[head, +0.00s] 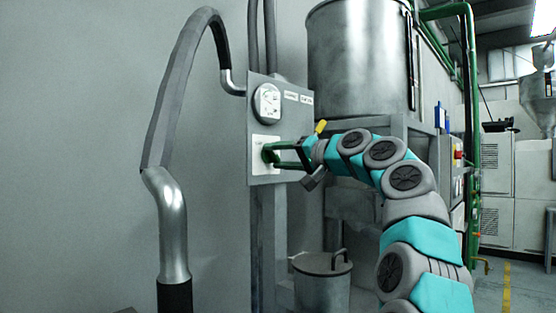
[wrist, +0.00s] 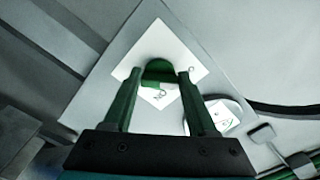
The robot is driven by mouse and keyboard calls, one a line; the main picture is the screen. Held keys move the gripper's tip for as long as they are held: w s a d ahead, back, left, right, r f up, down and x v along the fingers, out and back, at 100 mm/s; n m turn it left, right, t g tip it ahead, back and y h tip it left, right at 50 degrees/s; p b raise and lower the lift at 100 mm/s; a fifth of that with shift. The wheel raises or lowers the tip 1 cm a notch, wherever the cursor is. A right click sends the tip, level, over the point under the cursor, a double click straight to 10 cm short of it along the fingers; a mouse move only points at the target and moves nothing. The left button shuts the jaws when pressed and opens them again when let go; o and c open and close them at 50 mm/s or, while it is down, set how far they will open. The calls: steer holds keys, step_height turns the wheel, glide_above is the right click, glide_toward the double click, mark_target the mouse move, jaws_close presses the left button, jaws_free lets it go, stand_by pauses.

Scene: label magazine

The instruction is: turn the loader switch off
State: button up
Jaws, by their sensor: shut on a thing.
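The loader switch is a dark green knob (wrist: 158,71) on a white plate (head: 258,178) low on a grey wall panel (head: 258,92). My gripper (head: 272,154) reaches the panel from the right with its green fingers. In the wrist view my gripper (wrist: 158,78) has one fingertip on each side of the knob and is shut on it. Lettering that reads as an upside-down "ON" shows on the plate below the knob. Other lettering at the knob's right is partly hidden by a finger. In the head view the fingers partly cover the knob.
A thick grey hose (head: 181,90) arches at the left. A large metal drum (head: 357,58) stands behind my arm, and a lidded metal can (head: 321,285) is below. Bare wall lies left.

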steer(key=shift+f+n, duration=0.1)
steer(key=shift+n, duration=0.6)
steer(key=o, duration=1.4)
steer(key=shift+c, duration=0.2)
steer(key=b+v, duration=0.2)
steer(key=v, duration=0.5)
steer(key=shift+s+d+b, duration=0.2)
steer(key=shift+d+b, duration=0.1)
